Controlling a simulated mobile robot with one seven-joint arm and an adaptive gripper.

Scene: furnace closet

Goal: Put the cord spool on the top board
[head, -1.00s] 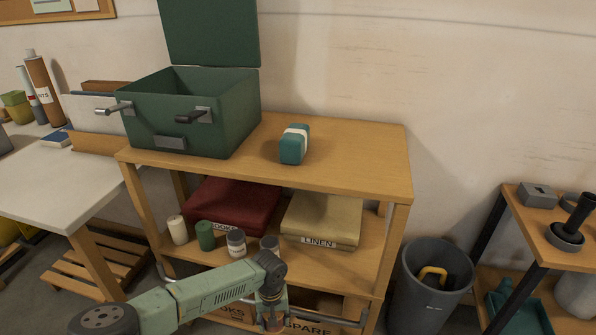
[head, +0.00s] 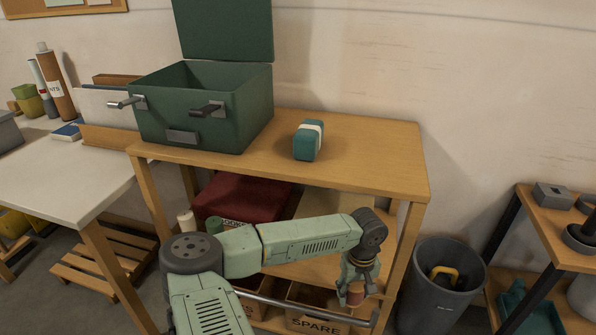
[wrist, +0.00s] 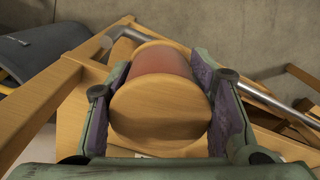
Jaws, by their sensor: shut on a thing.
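The cord spool (wrist: 160,105) has round wooden end discs and a reddish-brown middle. My gripper (head: 357,292) is shut on it, with one finger on each side in the wrist view. In the head view the spool (head: 355,294) shows small and partly hidden below my gripper, in front of the shelf unit's right side, below top-board height. The top board (head: 370,150) is the wooden upper surface of the shelf unit. A green box with an open lid (head: 200,110) stands on its left, and a teal block with a white band (head: 308,140) near its middle.
The right part of the top board is clear. A metal rail (head: 300,304) runs along the unit's front, near my gripper. A grey bin (head: 440,290) stands right of the unit. A red box (head: 240,195) and a spare-parts crate (head: 315,318) sit below the top board.

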